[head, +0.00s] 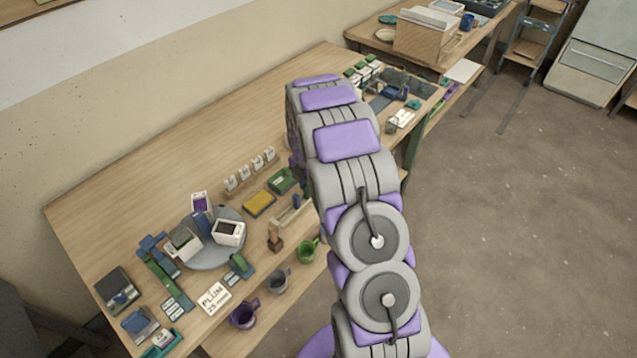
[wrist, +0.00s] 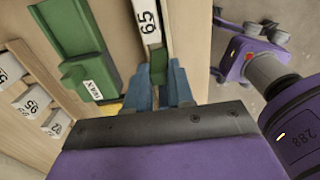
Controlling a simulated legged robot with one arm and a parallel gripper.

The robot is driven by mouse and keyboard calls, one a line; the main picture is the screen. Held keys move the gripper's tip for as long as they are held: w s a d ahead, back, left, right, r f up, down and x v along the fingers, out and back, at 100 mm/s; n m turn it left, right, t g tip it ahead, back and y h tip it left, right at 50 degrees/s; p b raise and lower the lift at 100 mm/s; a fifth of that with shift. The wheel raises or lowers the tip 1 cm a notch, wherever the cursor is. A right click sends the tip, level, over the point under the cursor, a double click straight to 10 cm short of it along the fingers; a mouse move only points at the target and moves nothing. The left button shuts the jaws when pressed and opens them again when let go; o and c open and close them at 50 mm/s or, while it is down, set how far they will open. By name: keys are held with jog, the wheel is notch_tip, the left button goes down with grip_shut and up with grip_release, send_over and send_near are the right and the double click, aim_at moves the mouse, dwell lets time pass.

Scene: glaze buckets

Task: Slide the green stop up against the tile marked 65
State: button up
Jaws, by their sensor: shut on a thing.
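In the wrist view, my gripper (wrist: 158,88) has its two blue fingers shut on the green stop (wrist: 158,66), a small dark green block. The white tile marked 65 (wrist: 147,22) lies just beyond the stop, in line with it along a narrow pale rail (wrist: 166,18). The stop's far end is very close to the tile's near end. I cannot tell whether they touch.
A green tray with a small white label (wrist: 76,38) lies left of the rail. Several numbered white tiles (wrist: 30,103) stand on a wooden rack farther left. In the head view, a yellow block (head: 259,204) and a round grey stand (head: 212,256) with boxes occupy the bench.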

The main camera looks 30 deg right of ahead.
jog(key=shift+a, duration=0.1)
grip_shut()
jog(key=shift+w, duration=0.1)
jog(key=shift+w+d+r+p, duration=0.1)
jog(key=shift+w+d+p, duration=0.15)
jog(key=shift+d, duration=0.5)
jog(key=shift+w+d+f+p, duration=0.15)
jog(key=shift+w+d, duration=0.15)
jog(key=shift+d, duration=0.5)
jog(key=shift+w+d+r+p, duration=0.15)
jog(key=shift+w+d+p, duration=0.1)
jog(key=shift+d, duration=0.5)
jog(key=o, duration=0.6)
grip_release()
jog(key=shift+a, duration=0.15)
jog(key=shift+s+r+p, duration=0.1)
jog(key=shift+r+p, duration=1.05)
jog(key=shift+r, duration=2.25)
